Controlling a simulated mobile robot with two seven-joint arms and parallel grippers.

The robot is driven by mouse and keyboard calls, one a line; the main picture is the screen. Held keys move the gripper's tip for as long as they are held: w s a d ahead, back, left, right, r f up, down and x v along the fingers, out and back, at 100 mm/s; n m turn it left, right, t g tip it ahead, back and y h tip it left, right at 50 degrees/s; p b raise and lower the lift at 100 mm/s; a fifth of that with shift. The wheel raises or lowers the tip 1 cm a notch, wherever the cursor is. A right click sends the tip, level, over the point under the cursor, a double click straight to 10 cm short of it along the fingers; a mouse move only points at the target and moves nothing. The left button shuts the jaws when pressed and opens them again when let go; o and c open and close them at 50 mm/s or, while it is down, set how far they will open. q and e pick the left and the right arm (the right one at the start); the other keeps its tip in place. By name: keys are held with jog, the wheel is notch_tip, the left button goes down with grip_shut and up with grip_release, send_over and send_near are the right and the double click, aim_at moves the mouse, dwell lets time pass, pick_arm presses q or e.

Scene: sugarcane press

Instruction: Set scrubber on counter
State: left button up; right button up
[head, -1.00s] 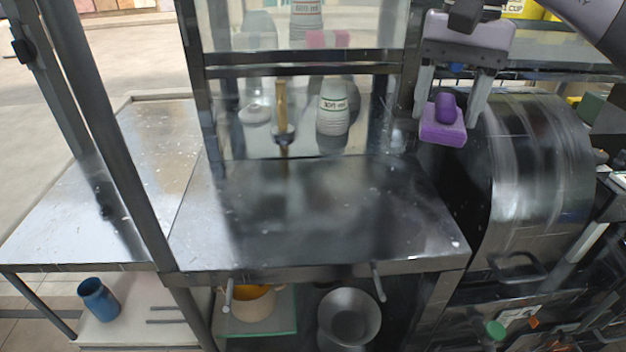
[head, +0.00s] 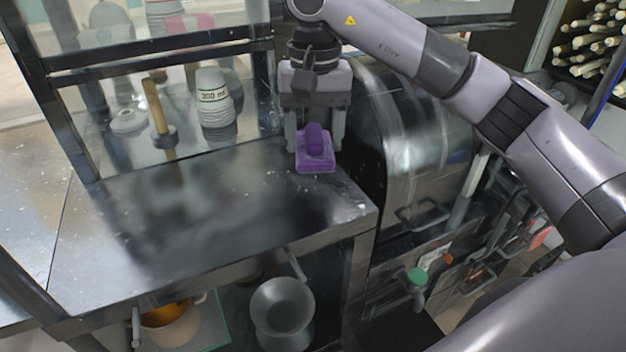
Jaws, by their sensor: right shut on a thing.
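The purple scrubber (head: 315,160) has a flat pad and a darker raised handle. My right gripper (head: 315,138) comes in from the upper right and is shut on the scrubber's handle. The scrubber overlaps the right back part of the dark metal counter (head: 220,215). I cannot tell whether its pad touches the counter or hangs just above it. My left gripper is not in view.
A glass case behind the counter holds a stack of cups (head: 213,98) and a wooden-handled tool (head: 155,106). A rounded metal press housing (head: 425,140) stands close on the right. A metal bowl (head: 282,306) sits below. The counter's middle is clear.

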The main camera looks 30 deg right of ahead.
aim_at(314, 132)
notch_tip(314, 132, down, 3)
jog(key=shift+f, duration=2.65)
jog(key=o, duration=0.5)
jog(key=shift+f, duration=0.1)
jog(key=o, duration=0.4)
notch_tip(314, 132, up, 12)
jog(key=shift+r+p, duration=0.15)
jog(key=shift+p, duration=0.35)
